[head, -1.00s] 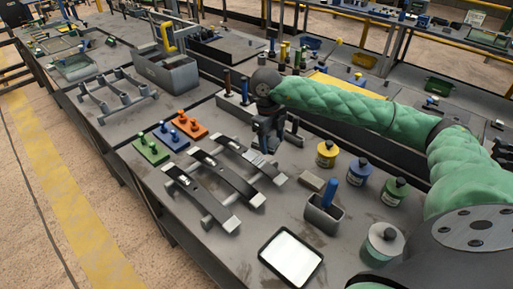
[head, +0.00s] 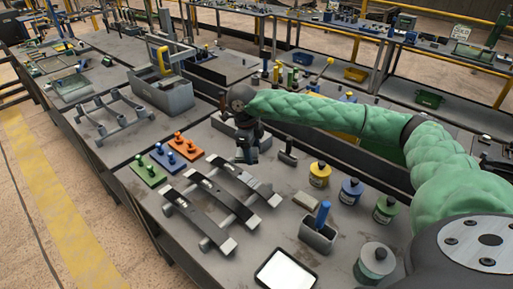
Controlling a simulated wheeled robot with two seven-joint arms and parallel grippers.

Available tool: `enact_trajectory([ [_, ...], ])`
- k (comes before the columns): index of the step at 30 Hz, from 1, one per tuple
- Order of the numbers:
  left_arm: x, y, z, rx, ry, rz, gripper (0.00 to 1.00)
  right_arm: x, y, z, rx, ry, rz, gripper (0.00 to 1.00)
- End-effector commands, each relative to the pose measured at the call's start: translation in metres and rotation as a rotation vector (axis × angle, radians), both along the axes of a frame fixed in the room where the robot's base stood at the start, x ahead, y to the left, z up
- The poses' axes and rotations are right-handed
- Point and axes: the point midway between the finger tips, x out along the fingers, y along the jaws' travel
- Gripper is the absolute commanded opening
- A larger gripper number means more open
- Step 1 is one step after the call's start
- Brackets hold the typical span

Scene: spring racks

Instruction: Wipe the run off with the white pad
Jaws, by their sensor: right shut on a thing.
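A white pad (head: 286,275) in a black frame lies flat at the table's front edge, cut off by the lower picture edge. Dark spring strips (head: 207,190) lie across a grey rack (head: 236,203) in the middle of the table. I cannot make out a run on them. My right gripper (head: 247,153) is beyond the rack, pointing down near the table's back. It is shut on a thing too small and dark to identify. My left gripper is out of view.
Green (head: 147,172), blue (head: 168,158) and orange (head: 188,146) peg plates stand left of the rack. A dark-handled tool (head: 288,147) stands behind.

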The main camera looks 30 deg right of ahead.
Motion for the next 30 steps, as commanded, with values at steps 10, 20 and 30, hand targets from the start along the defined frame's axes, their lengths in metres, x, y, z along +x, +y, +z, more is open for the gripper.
enact_trajectory([
  [10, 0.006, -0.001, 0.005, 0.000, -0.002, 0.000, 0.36, 0.014, -0.004, -0.028, -0.003, 0.001, 0.479, 0.32],
  [20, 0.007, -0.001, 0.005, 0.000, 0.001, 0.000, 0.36, 0.027, -0.005, -0.031, -0.008, 0.001, 0.932, 0.32],
  [30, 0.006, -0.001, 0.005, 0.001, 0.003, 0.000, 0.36, 0.029, -0.003, -0.031, -0.011, 0.001, 1.168, 0.32],
])
